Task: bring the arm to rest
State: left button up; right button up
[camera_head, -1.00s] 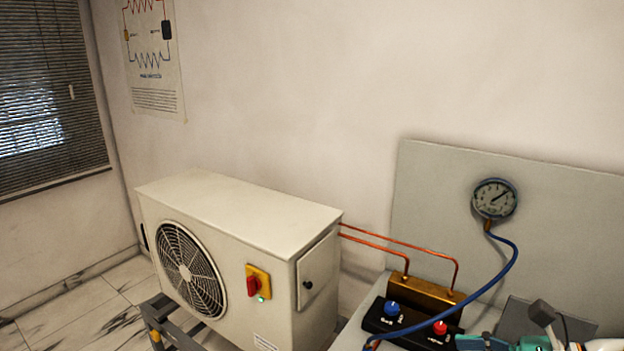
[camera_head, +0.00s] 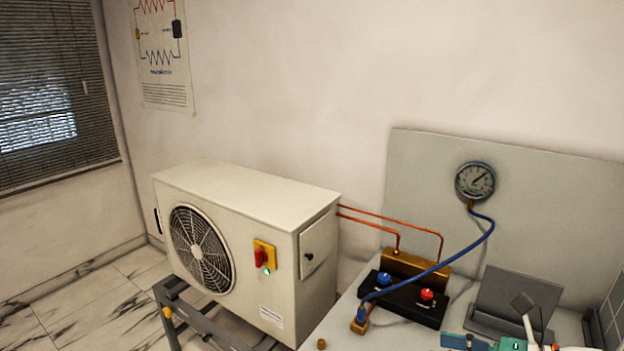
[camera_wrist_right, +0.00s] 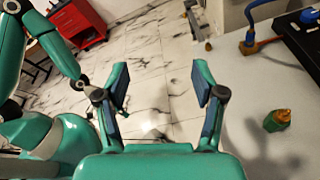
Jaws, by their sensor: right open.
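My right gripper (camera_wrist_right: 160,82) is open and empty in the right wrist view, its two fingers spread above the marbled floor beside the grey bench (camera_wrist_right: 275,75). In the head view, part of my teal right arm (camera_head: 485,343) shows at the bottom right edge, over the bench front; its fingers cannot be made out there. A teal arm link of mine also shows at the left of the right wrist view. My left gripper is not in view.
The blue hose (camera_head: 430,271) runs from the gauge (camera_head: 475,181) to a brass fitting (camera_head: 360,321) on the bench. The knobbed manifold (camera_head: 405,300), grey stand (camera_head: 515,297) and white outdoor unit (camera_head: 245,250) stand nearby. A small green-and-brass fitting (camera_wrist_right: 278,120) stands right of my gripper.

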jog(key=w+a+f+m+t+h, duration=0.1)
jog(key=w+a+f+m+h, duration=0.15)
jog(key=f+m, duration=0.9)
jog(key=w+a+f+m+t+h, duration=0.1)
jog(key=w+a+f+m+h, duration=0.15)
jog(key=f+m, duration=0.9)
jog(key=s+a+f+m+g+h, duration=0.25)
jog(key=s+f+m+g, duration=0.25)
jog(key=s+f+m, duration=0.5)
jog(key=s+a+f+m+g+h, duration=0.1)
jog(key=s+a+f+m+g, duration=0.4)
jog(key=s+m, duration=0.75)
notch_tip(320, 180, down, 23)
jog(key=d+b, duration=0.3)
jog(key=b, duration=1.9)
notch_tip(320, 180, up, 13)
jog(key=p, duration=1.2)
jog(key=shift+t, duration=0.4)
